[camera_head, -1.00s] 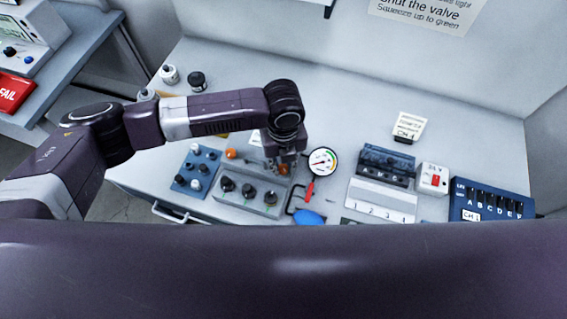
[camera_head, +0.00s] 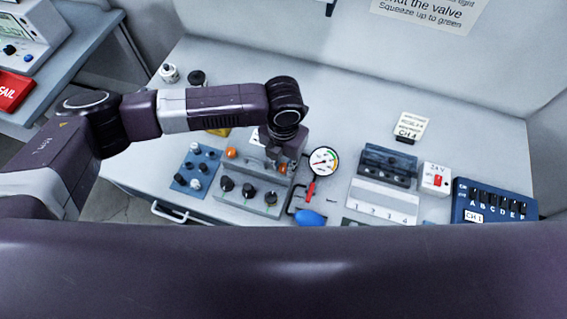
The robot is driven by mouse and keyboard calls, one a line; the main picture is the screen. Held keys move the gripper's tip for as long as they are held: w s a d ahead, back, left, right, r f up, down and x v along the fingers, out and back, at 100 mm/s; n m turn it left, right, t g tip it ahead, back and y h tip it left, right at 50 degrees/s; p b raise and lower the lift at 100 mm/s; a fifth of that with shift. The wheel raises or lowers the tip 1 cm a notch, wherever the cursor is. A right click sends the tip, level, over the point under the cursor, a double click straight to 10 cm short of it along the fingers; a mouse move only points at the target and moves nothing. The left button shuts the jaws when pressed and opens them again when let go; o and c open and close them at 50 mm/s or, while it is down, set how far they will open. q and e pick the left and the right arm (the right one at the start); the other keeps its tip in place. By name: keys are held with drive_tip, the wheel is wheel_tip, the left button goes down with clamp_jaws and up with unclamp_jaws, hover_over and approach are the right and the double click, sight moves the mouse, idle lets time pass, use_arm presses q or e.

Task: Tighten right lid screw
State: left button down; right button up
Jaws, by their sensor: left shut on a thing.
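My left gripper (camera_head: 280,164) points down at the right end of the grey fixture (camera_head: 233,197) near the table's front. It is shut on the right lid screw (camera_head: 283,169), an orange knob mostly hidden by the fingers. The left lid screw (camera_head: 231,153), also orange, stands free at the other end of the lid. The lid between them is partly covered by my gripper and wrist. My right gripper is not in view.
A round gauge (camera_head: 323,160) and a blue bulb (camera_head: 310,218) lie just right of the fixture. A blue tray (camera_head: 181,181) with several small fittings is at its left. A numbered rack (camera_head: 383,202) stands farther right. The table's back is mostly clear.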

sight(284, 167)
use_arm(q)
drive_tip(key=shift+w+m, duration=0.1)
drive_tip(key=shift+m, duration=0.2)
drive_tip(key=c, duration=1.7)
unclamp_jaws()
drive_tip(key=shift+c, duration=0.2)
drive_tip(key=shift+r, duration=0.1)
wheel_tip(284, 167, up, 12)
